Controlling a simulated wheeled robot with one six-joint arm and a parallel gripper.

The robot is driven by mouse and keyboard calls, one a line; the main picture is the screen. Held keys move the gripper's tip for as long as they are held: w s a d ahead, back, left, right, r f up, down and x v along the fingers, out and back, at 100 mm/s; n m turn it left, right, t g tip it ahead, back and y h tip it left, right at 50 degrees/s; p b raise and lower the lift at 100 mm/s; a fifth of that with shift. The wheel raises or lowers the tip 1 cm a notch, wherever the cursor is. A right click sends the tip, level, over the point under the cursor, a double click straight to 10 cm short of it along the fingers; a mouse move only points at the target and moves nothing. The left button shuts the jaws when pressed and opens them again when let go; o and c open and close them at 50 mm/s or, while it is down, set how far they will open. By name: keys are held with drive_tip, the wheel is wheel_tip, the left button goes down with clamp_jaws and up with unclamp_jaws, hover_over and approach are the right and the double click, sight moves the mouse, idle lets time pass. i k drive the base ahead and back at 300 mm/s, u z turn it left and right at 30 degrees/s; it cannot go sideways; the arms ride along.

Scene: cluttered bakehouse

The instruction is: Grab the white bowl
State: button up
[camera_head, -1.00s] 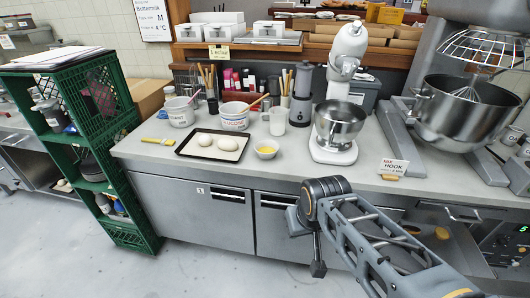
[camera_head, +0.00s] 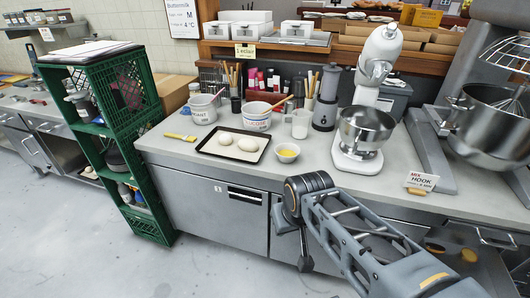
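A small white bowl (camera_head: 287,153) with yellow contents stands on the counter, right of the baking tray and in front of a white jug. My gripper (camera_head: 305,264) hangs in front of the cabinet doors, below the counter edge and apart from the bowl. It is seen from behind and small, so its fingers cannot be told open or shut. Nothing visible hangs from it.
A dark-rimmed tray (camera_head: 205,153) with two pale dough pieces lies left of the bowl. White tubs (camera_head: 257,118), a white jug (camera_head: 300,123), a grey grinder (camera_head: 327,100) and a white stand mixer (camera_head: 358,163) stand around it. A green crate rack (camera_head: 145,175) stands left.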

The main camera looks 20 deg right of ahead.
sight(287, 152)
drive_tip(key=u, duration=0.75)
drive_tip(key=i, duration=1)
drive_tip(key=z, duration=0.05)
